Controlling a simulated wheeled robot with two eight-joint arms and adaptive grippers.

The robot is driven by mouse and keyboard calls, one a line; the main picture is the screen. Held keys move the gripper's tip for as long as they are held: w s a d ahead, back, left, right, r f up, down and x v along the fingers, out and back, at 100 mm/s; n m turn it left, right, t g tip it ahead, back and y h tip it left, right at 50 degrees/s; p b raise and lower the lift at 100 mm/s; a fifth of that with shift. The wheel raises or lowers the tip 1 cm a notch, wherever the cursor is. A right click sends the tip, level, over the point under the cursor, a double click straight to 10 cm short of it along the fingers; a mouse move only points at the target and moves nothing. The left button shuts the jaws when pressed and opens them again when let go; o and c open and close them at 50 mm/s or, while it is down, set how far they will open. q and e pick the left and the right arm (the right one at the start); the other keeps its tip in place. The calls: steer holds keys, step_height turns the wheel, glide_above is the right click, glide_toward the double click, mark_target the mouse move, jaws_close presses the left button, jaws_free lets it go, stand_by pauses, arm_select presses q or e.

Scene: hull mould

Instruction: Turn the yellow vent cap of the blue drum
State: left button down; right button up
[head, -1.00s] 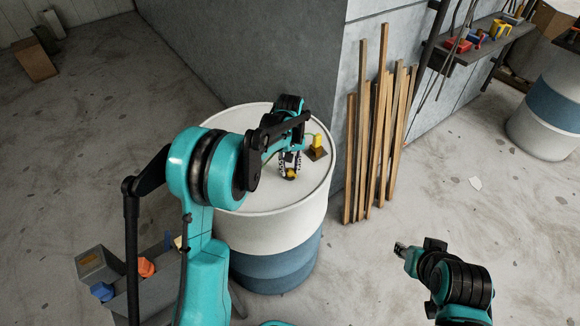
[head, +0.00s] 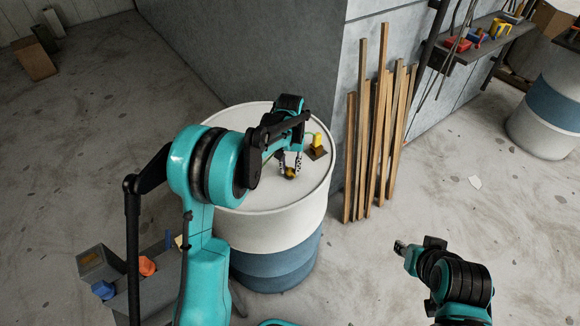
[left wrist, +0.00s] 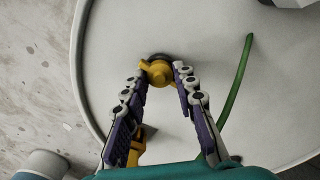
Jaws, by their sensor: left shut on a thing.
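The blue drum (head: 270,228) has a pale lid and upper wall with a blue band below. It stands in the middle of the head view, and its pale lid (left wrist: 120,25) fills most of the left wrist view. The yellow vent cap (left wrist: 158,70) sits on a dark round seat on the lid. My left gripper (head: 290,172) reaches down over the lid and is shut on the cap, with a fingertip on each side of it. The cap shows only as a small spot in the head view. My right gripper (head: 399,247) is away from the drum, at lower right, its fingers too small to read.
A yellow fitting on a brown base (head: 317,143) stands on the lid near my left gripper. A green hose (left wrist: 238,90) curves over the lid. Wooden strips (head: 378,140) lean on the wall behind. A grey bin (head: 150,290) with coloured parts stands at lower left.

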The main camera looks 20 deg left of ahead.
mark_target(290, 170)
arm_select(q)
steer(key=c, duration=1.2)
jaws_free()
steer(key=shift+w, duration=0.1)
step_height(290, 170, up, 12)
steer(key=s+r+t, duration=0.3)
steer(key=s+r, duration=0.2)
steer(key=s, duration=0.9)
steer(key=s+f+m+t, duration=0.1)
steer(key=s+f+t, duration=0.3)
steer(key=s, duration=0.8)
steer(key=shift+f, duration=0.65)
